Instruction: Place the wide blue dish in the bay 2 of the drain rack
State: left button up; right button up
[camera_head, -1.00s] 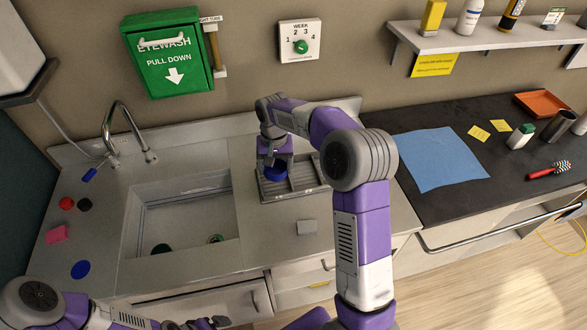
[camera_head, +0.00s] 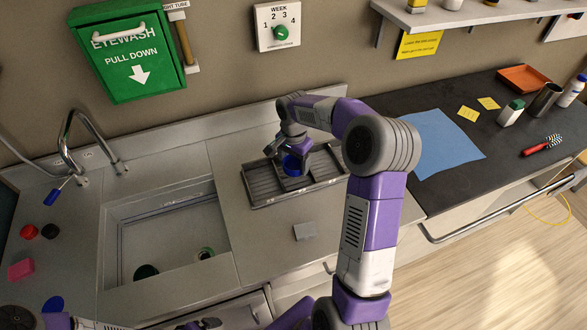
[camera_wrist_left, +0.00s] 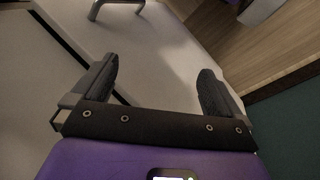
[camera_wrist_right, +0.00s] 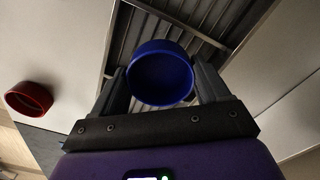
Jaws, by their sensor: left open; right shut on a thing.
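The wide blue dish (camera_head: 292,167) is held by my right gripper (camera_head: 291,153), which is shut on it over the middle of the drain rack (camera_head: 262,200). In the right wrist view the dish (camera_wrist_right: 160,75) sits between the fingers, with the rack's slats (camera_wrist_right: 205,15) behind it. I cannot tell whether the dish touches the rack. No bay numbers are readable, and the arm hides ground right of the rack. My left gripper (camera_wrist_left: 155,85) is open and empty, low above the pale worktop.
The sink (camera_head: 170,235) lies left of the rack, with a faucet (camera_head: 75,150) behind. A small grey plate (camera_head: 305,231) stands in front of the rack. A red round thing (camera_wrist_right: 28,98) shows in the right wrist view. A blue sheet (camera_head: 440,145) lies on the dark counter.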

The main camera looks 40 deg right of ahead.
aim_at(294, 168)
jog(key=shift+f, duration=1.55)
jog(key=shift+f+b, duration=0.1)
jog(key=shift+b, duration=0.2)
jog(key=o, duration=1)
jog(key=shift+r, duration=0.3)
notch_tip(294, 168, up, 12)
jog(key=p, duration=0.2)
jog(key=shift+f, duration=0.15)
